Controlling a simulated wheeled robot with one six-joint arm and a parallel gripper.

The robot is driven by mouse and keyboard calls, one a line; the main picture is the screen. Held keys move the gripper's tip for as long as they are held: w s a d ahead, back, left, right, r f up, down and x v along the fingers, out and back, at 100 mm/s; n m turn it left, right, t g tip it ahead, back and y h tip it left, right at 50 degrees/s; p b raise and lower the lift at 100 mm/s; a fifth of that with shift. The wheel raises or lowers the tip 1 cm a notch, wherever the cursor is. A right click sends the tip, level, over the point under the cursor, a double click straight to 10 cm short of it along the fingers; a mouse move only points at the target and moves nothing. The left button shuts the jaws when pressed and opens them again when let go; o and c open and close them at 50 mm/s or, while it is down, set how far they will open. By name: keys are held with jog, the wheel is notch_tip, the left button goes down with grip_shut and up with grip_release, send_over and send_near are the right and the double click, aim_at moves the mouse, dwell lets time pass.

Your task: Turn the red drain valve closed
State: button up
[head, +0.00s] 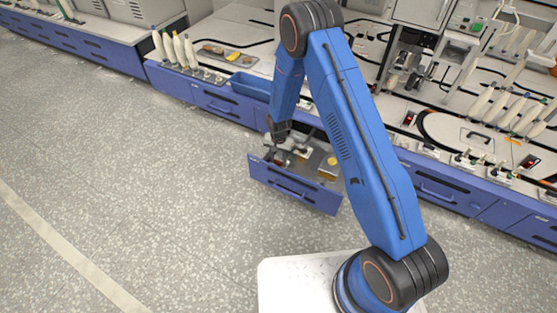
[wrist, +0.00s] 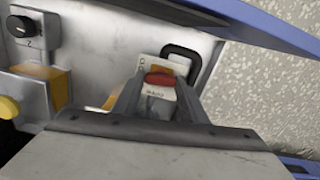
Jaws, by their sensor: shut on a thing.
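The red drain valve (wrist: 160,79) shows in the wrist view as a small red handle in front of a pale label plate. My gripper (wrist: 157,92) has its two fingers on either side of the handle and is shut on it. In the head view my gripper (head: 277,143) points down into the left part of an open blue-fronted drawer (head: 295,187). The valve's lower part is hidden behind the fingers, and its exact turn angle is hard to tell.
Beside the valve are a black loop handle (wrist: 184,58), a black knob (wrist: 19,26) and a yellow-orange block (wrist: 57,88). The drawer's blue front wall (wrist: 245,22) runs close by. A blue tray (head: 250,87) sits on the bench behind. The floor at left is clear.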

aim_at(278, 162)
jog(key=shift+m, duration=0.7)
jog(key=o, duration=1)
jog(key=shift+o, duration=0.2)
notch_tip(278, 162, up, 17)
jog(key=shift+r, duration=0.2)
